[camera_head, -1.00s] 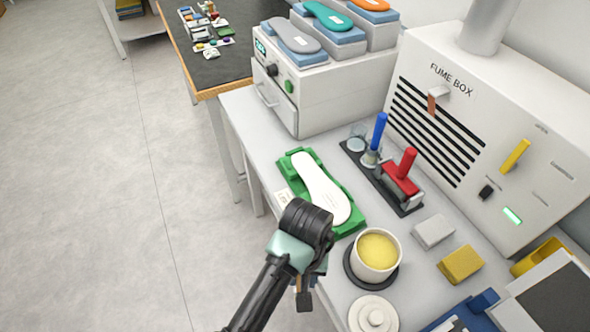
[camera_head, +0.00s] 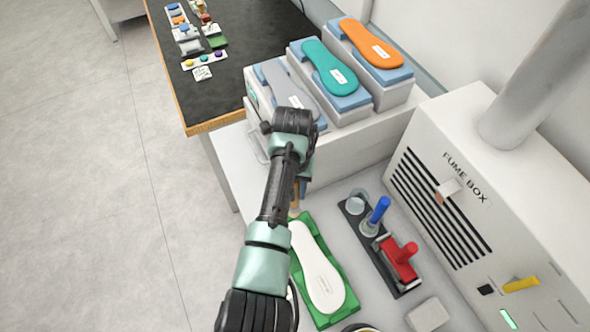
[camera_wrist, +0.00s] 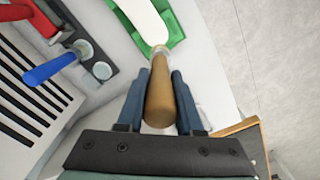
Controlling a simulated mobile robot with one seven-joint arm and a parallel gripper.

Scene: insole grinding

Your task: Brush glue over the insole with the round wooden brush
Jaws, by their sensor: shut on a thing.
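The white insole (camera_head: 317,268) lies on a green holder (camera_head: 346,284) on the white bench. Both also show at the top of the wrist view, the insole (camera_wrist: 146,18) on the holder (camera_wrist: 174,24). My gripper (camera_wrist: 160,85) is shut on the round wooden brush (camera_wrist: 160,98), with its handle between the two blue fingers. The brush head points at the near end of the insole in the wrist view; I cannot tell whether its bristles touch. In the head view my gripper (camera_head: 303,188) is at the insole's far end, partly hidden by my arm, with the brush (camera_head: 295,199) below it.
A black rack (camera_head: 366,236) with a blue-handled tool (camera_head: 379,211) and a red-handled roller (camera_head: 402,260) stands right of the holder. The fume box (camera_head: 440,205) is farther right. A white cabinet (camera_head: 340,150) carrying several insoles stands behind. Only the glue pot's rim (camera_head: 360,328) shows.

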